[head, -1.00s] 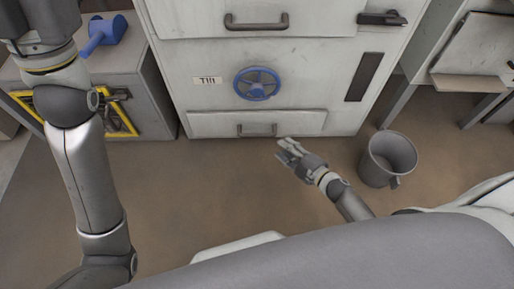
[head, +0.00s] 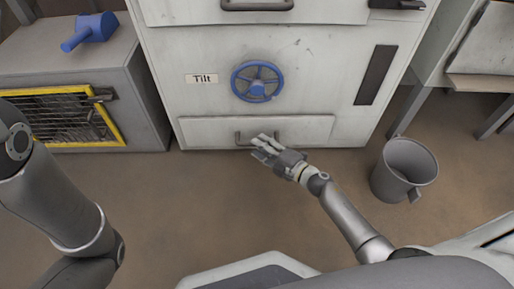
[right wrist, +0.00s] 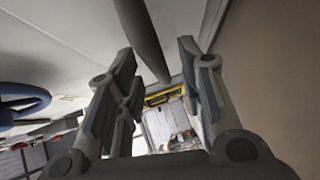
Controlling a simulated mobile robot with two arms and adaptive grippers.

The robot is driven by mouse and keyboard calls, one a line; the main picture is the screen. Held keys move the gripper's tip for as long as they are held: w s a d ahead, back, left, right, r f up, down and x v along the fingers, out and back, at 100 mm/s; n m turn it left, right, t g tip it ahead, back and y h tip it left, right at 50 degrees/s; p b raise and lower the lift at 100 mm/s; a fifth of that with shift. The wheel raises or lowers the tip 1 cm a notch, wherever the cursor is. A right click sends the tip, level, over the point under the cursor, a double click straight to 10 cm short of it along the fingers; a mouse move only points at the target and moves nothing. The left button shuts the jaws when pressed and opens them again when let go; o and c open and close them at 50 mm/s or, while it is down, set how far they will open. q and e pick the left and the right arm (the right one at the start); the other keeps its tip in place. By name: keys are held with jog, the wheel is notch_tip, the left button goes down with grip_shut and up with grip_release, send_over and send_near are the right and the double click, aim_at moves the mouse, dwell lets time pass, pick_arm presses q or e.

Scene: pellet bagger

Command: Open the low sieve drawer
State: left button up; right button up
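The low sieve drawer (head: 305,129) is the pale panel at the bottom of the machine, and its front looks flush with the cabinet. Its dark bar handle (head: 243,137) is partly hidden by my right gripper (head: 259,147), which is at the handle. In the right wrist view the handle bar (right wrist: 143,38) runs between the two spread fingers of the right gripper (right wrist: 158,58). The fingers look apart from the bar on both sides. My left arm shows at the left of the head view, but its gripper is out of frame.
A blue handwheel (head: 257,82) and a "Tilt" label (head: 202,79) are above the drawer. A grey bucket (head: 404,170) stands on the floor to the right. A cabinet with a yellow-framed grille (head: 62,116) stands left. The floor before the drawer is clear.

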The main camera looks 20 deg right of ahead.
jog(key=shift+b+x, duration=0.3)
jog(key=shift+x, duration=0.95)
grip_shut()
